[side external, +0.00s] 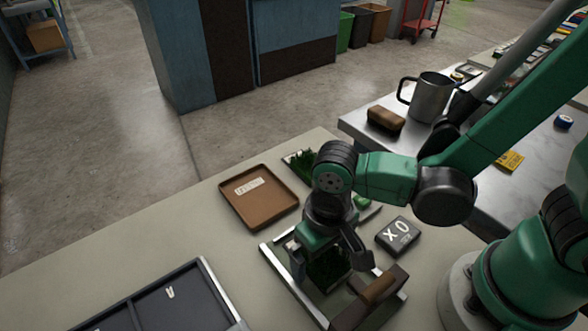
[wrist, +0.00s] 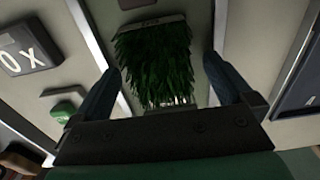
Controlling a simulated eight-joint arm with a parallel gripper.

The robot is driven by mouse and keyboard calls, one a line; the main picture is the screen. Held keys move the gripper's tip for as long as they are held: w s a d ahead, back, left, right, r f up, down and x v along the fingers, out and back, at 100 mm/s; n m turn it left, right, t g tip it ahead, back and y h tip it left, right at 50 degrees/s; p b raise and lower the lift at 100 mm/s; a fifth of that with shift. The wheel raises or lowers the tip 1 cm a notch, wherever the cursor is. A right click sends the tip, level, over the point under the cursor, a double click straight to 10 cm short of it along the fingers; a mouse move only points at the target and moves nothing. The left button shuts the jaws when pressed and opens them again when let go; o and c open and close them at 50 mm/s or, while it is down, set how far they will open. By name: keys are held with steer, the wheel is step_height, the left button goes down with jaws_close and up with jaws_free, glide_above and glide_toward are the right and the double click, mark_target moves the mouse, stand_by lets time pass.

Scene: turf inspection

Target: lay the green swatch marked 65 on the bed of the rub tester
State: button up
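A dark green grass-like swatch (wrist: 153,62) lies between the fingers in the wrist view, with a pale label strip along its far edge that is too small to read. It lies within the metal-railed frame of the rub tester (side external: 268,254), flat as far as I can tell. In the side view the swatch (side external: 328,270) is partly hidden by my gripper (side external: 330,262). My gripper (wrist: 162,70) points down over it with fingers spread, one on each side. A gap shows at the right finger; contact at the left is unclear. A brown handle (side external: 382,286) sits at the tester's near end.
A brown tray (side external: 231,205) with a white label stands left of the arm, with another green swatch (side external: 300,166) beside it. A dark block marked X0 (side external: 398,236) and a small green object (wrist: 66,111) are close by. A dark divided tray (side external: 206,275) is front left.

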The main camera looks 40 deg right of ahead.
step_height(320, 180, up, 12)
steer(key=w+d+t, duration=0.2)
steer(key=d+t, duration=0.1)
steer(key=d, duration=0.3)
steer(key=w+d+t, duration=0.3)
steer(key=d+t, duration=0.1)
steer(key=d, duration=0.3)
steer(key=shift+w+d+r, duration=0.2)
steer(key=shift+w+d, duration=0.1)
steer(key=shift+w, duration=0.05)
